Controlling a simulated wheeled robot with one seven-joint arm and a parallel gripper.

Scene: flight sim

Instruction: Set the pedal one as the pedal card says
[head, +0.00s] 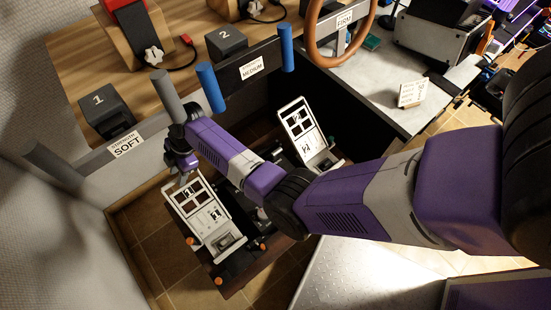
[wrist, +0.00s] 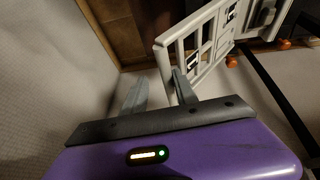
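Pedal one (head: 188,205), a white slotted plate marked 1, is on the floor-level frame at the lower left in the head view. Its upper end shows in the wrist view (wrist: 163,52). My gripper (head: 183,181) is just at that upper end. In the wrist view my gripper (wrist: 157,84) has its two fingers apart with a gap between them. The right finger overlaps the pedal plate's edge; I cannot tell whether it touches.
Pedal two (head: 297,118) stands right of pedal one. Behind are panels labelled SOFT (head: 126,145), MEDIUM (head: 251,69) and FIRM (head: 345,20). A grey cylinder (head: 166,95) and blue cylinders (head: 210,87) (head: 286,47) rise near my arm. Black blocks 1 (head: 100,108) and 2 (head: 226,42) sit on the wooden bench.

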